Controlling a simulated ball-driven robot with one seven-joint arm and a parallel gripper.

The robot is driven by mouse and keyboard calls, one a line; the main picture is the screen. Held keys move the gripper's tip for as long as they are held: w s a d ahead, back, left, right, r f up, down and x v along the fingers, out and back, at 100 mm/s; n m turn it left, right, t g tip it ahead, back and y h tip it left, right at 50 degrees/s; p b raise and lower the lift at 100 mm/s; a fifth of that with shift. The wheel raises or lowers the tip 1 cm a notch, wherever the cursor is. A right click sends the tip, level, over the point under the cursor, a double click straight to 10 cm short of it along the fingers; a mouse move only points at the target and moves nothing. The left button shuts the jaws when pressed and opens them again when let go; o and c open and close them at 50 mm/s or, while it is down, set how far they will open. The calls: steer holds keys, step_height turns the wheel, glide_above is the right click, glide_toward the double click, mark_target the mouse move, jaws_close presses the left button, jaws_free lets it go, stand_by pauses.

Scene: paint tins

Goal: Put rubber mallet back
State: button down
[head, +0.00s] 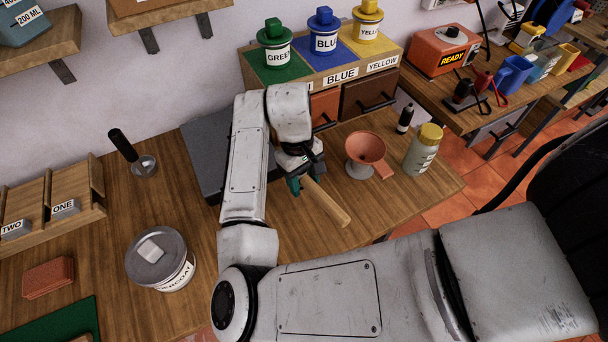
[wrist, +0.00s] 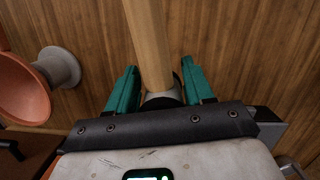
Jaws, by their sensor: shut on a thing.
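The rubber mallet shows only as its pale wooden handle (head: 326,203), which sticks out to the lower right from my gripper (head: 300,182) in the head view. In the wrist view the handle (wrist: 150,42) runs up between the teal fingers of my gripper (wrist: 158,85). My gripper is shut on the mallet above the wooden bench (head: 310,240).
An orange funnel (head: 366,149) in a grey stand, a yellow-lidded jar (head: 424,148) and a small black bottle (head: 405,118) stand right of my gripper. Colour-labelled tins stand on a drawer unit (head: 373,92) behind. A large tin (head: 160,262) stands at left. Bench right of the large tin is clear.

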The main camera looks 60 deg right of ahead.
steer(key=b, duration=0.2)
glide_above(304, 202)
steer(key=shift+f, duration=2.55)
steer(key=shift+f+b, duration=0.5)
steer(key=shift+f, duration=0.25)
steer(key=shift+c, duration=1.7)
jaws_free()
steer(key=r, duration=0.3)
steer(key=w+r, duration=0.1)
steer(key=r, duration=0.3)
steer(key=w+r+p, duration=0.1)
steer(key=r, duration=0.2)
steer(key=shift+d+r, duration=0.35)
steer(key=shift+d, duration=0.05)
steer(key=shift+s, duration=0.1)
